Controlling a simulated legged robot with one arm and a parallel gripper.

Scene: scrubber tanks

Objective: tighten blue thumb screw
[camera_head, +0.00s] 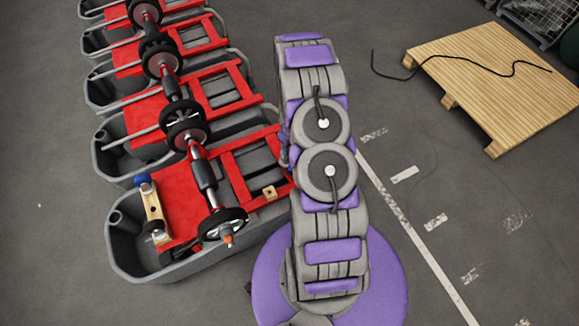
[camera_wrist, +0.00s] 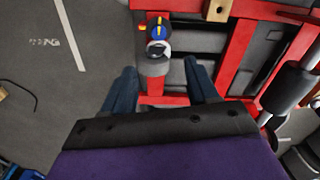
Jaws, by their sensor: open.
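My gripper (camera_wrist: 162,68) is open in the wrist view, its two dark fingers apart with nothing held between them. A small upright part with a blue top (camera_wrist: 157,28), a yellow stripe, an orange tip at its left and a pale collar stands just beyond the fingertips, roughly between their lines; it looks like the blue thumb screw. It is apart from the fingers. In the head view my arm hides this spot and my gripper. Another blue round knob (camera_head: 142,180) tops a tan bracket (camera_head: 154,214) at the nearest tank's left end.
Several grey tanks (camera_head: 127,258) with red frames (camera_head: 190,204) stand in a row at left. A shaft with black wheels (camera_head: 222,224) crosses them. A wooden block (camera_head: 268,192) sits on the nearest frame. A wooden pallet (camera_head: 490,75) lies right; the floor between is mostly clear.

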